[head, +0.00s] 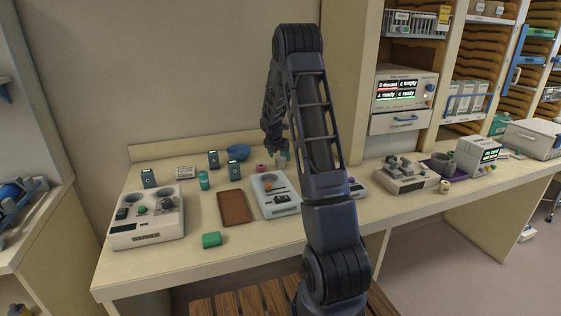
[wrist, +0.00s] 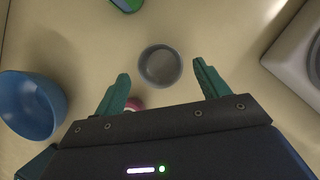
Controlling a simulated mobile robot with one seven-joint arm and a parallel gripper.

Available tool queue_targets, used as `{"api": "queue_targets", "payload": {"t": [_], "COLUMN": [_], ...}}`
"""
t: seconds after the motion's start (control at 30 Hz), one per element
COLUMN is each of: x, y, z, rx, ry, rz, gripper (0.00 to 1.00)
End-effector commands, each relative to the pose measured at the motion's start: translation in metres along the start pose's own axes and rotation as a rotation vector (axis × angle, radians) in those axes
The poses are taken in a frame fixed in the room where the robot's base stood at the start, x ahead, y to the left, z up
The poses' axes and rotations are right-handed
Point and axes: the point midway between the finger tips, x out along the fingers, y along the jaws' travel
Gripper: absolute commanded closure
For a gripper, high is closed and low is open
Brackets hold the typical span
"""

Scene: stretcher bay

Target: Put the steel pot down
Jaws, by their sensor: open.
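A small round grey pot, which looks like the steel pot (wrist: 160,66), shows from above in the wrist view, on the pale counter. My gripper (wrist: 161,72) is open, with its green fingers on either side of the pot in the picture. A gap shows between the pot and each finger, and nothing is held. In the head view my gripper (head: 281,158) is low over the back of the counter, largely covered by my arm. I cannot make out this pot there.
A blue bowl (wrist: 28,104) stands left of the fingers; a reddish round item (wrist: 134,103) is partly hidden by the left finger. A white device (wrist: 300,50) is at right. A brown pad (head: 234,208) and green block (head: 211,240) lie nearer the front.

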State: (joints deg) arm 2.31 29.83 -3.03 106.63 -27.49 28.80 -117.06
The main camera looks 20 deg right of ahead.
Motion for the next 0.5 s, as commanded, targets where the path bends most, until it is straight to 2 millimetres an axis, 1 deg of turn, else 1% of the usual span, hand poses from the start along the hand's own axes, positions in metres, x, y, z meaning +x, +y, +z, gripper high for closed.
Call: {"api": "queue_targets", "payload": {"t": [0.03,0.23,0.4,0.5], "x": [-0.011,-0.047,-0.068,-0.074], "y": [0.0,0.0,0.0,-0.001], "z": [0.001,0.0,0.0,0.0], "rx": [0.001,0.0,0.0,0.0], "ry": [-0.002,-0.001,-0.001,0.0], "rz": [0.002,0.001,0.0,-0.001], "gripper": [0.26,0.26,0.26,0.26]}}
